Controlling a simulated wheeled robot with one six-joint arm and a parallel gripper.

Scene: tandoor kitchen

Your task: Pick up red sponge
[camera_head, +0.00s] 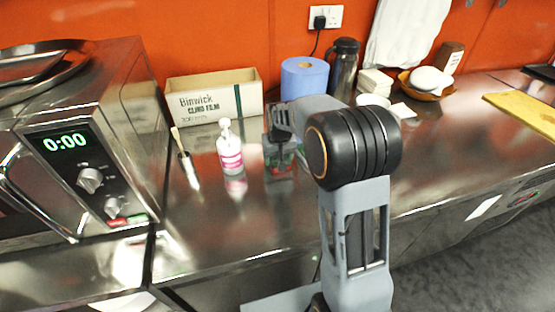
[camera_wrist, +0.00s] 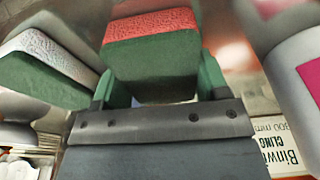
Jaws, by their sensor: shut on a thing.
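The red sponge (camera_wrist: 150,38), with a red face and a dark green layer, sits between the green-lined fingers of my gripper (camera_wrist: 158,72) in the wrist view. My gripper is shut on it. My arm hides part of that area. I cannot tell whether the sponge touches the counter.
A second sponge, white and green (camera_wrist: 45,62), is close on the left in the wrist view. The counter front is clear.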

